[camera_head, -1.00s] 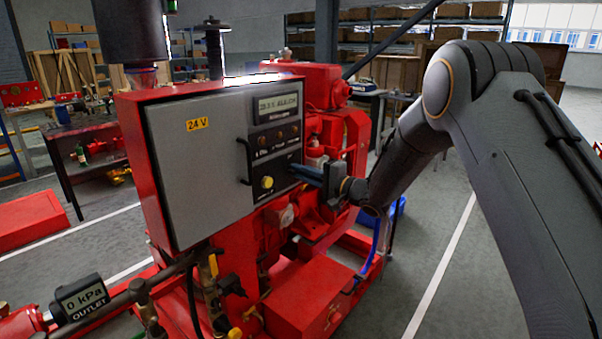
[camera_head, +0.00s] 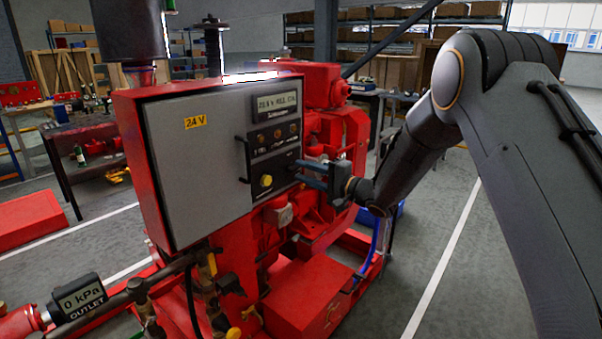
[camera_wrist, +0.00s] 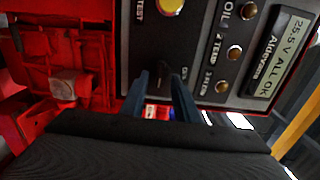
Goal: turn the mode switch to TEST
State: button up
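The mode switch (camera_wrist: 162,70) looks like a small dark knob on the black control panel in the wrist view, between the tips of my gripper's fingers. Its exact pointer direction is too dark to tell. A TEST label (camera_wrist: 139,10) is printed on the panel near the top, beside a yellow button (camera_wrist: 170,5). My gripper (camera_wrist: 160,85) has its two blue-grey fingers apart, with a gap between them around the knob. In the head view my gripper (camera_head: 300,171) reaches the panel's right edge from the right, and the fingers hide the switch.
The grey cabinet door (camera_head: 195,165) with a black handle (camera_head: 243,160) stands left of the panel. The display (camera_head: 276,104) above appears to read about 25 V, ALL OK. Red engine parts (camera_head: 340,130) lie behind, and a red box (camera_head: 310,297) below.

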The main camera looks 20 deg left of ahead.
jog(key=b+v, duration=0.1)
jog(key=v, duration=0.5)
